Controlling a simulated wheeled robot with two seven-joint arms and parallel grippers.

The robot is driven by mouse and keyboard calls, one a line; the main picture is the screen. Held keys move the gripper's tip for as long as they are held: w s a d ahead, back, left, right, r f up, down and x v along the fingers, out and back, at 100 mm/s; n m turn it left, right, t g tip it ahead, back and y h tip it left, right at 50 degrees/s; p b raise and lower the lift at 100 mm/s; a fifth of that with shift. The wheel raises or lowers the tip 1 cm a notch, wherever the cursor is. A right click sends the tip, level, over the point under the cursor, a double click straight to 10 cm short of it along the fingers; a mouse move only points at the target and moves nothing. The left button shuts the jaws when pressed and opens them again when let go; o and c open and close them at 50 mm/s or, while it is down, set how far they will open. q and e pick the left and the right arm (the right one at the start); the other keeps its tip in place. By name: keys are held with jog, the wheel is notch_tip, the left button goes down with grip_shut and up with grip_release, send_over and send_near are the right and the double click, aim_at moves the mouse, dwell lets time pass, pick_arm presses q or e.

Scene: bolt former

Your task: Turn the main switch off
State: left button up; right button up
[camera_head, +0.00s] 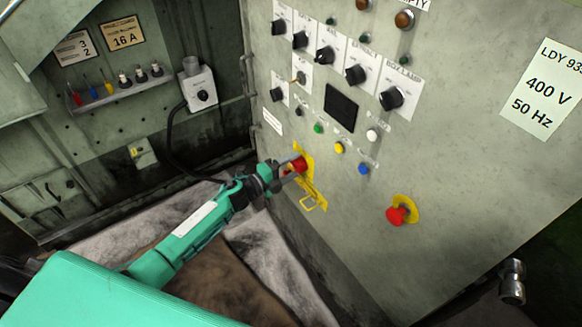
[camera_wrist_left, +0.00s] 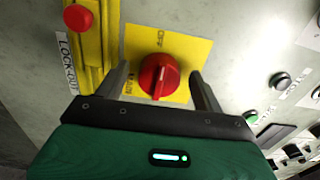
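The main switch is a red rotary knob (camera_wrist_left: 158,77) on a yellow plate (camera_wrist_left: 184,50). In the wrist view its raised grip stands roughly upright, leaning slightly, and "OFF" is printed at the plate's top edge. In the head view the red knob (camera_head: 299,164) is partly hidden by my left gripper (camera_head: 285,171). In the wrist view my left gripper (camera_wrist_left: 159,72) is open, with one finger on each side of the knob. Gaps show between fingers and knob; I cannot tell how far the tips are from the panel. My right gripper is not in view.
A yellow lock-out bracket (camera_wrist_left: 93,45) with a red button (camera_wrist_left: 78,18) lies close beside the left finger. A red mushroom button (camera_head: 397,215), several black knobs and coloured buttons are on the same grey panel (camera_head: 470,150). A cable box (camera_head: 198,90) is on the left wall.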

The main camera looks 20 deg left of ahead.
pick_arm(q)
jog(key=shift+s, duration=0.1)
jog(key=v, duration=1.3)
jog(key=shift+s+a+b, duration=0.25)
jog(key=shift+b, duration=0.1)
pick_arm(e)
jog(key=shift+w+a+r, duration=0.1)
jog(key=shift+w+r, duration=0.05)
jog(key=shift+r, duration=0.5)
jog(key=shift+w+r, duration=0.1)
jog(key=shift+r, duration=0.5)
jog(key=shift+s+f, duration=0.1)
